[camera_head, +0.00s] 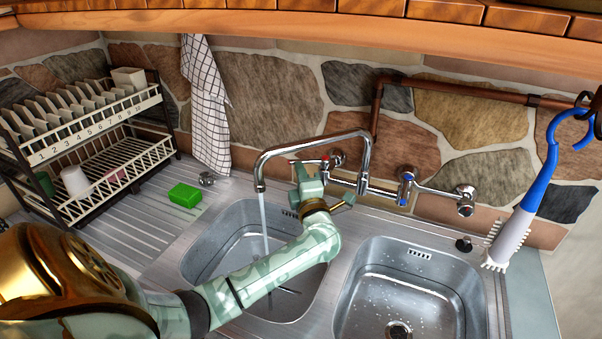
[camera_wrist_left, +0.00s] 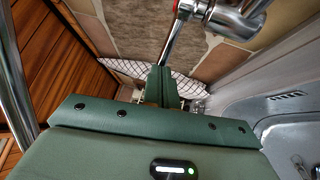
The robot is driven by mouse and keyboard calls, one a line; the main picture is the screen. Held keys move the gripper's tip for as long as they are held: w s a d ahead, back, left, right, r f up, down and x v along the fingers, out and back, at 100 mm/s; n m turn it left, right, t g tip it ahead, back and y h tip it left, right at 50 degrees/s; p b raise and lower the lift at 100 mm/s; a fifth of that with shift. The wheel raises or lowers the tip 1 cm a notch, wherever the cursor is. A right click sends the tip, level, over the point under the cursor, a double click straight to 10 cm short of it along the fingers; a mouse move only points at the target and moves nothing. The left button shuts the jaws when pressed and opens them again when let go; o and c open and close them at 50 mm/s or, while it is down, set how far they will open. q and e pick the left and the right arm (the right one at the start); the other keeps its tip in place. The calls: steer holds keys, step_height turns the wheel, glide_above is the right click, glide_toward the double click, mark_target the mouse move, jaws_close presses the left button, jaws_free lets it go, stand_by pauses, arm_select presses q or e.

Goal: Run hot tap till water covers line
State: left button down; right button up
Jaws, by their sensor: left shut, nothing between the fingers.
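The hot tap (camera_head: 325,163), with red marks, is on the left of the chrome mixer. It also shows in the left wrist view (camera_wrist_left: 226,14), with its lever (camera_wrist_left: 177,38) pointing down to my fingers. My left gripper (camera_head: 300,170) is shut and empty at this lever; I cannot tell if it touches. Its green fingers show in the wrist view (camera_wrist_left: 160,86). A thin stream of water (camera_head: 263,220) falls from the spout (camera_head: 260,180) into the left basin (camera_head: 213,245). My arm hides part of that basin. I cannot make out the line or water level. My right gripper is not in view.
The cold tap (camera_head: 406,182) has a blue mark. The right basin (camera_head: 375,285) holds only droplets. A green sponge (camera_head: 185,195) lies on the drainer by a dish rack (camera_head: 140,160). A checked cloth (camera_head: 207,110) and a blue-handled brush (camera_head: 530,195) hang nearby.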

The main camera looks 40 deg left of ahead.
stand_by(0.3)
arm_select(q)
steer(key=shift+w+a+m+t+h+p, duration=0.2)
steer(key=shift+a+m+t+h+p, duration=0.45)
steer(key=shift+a+t+p, duration=0.3)
steer(key=shift+d, duration=0.1)
steer(key=shift+d+f, duration=0.1)
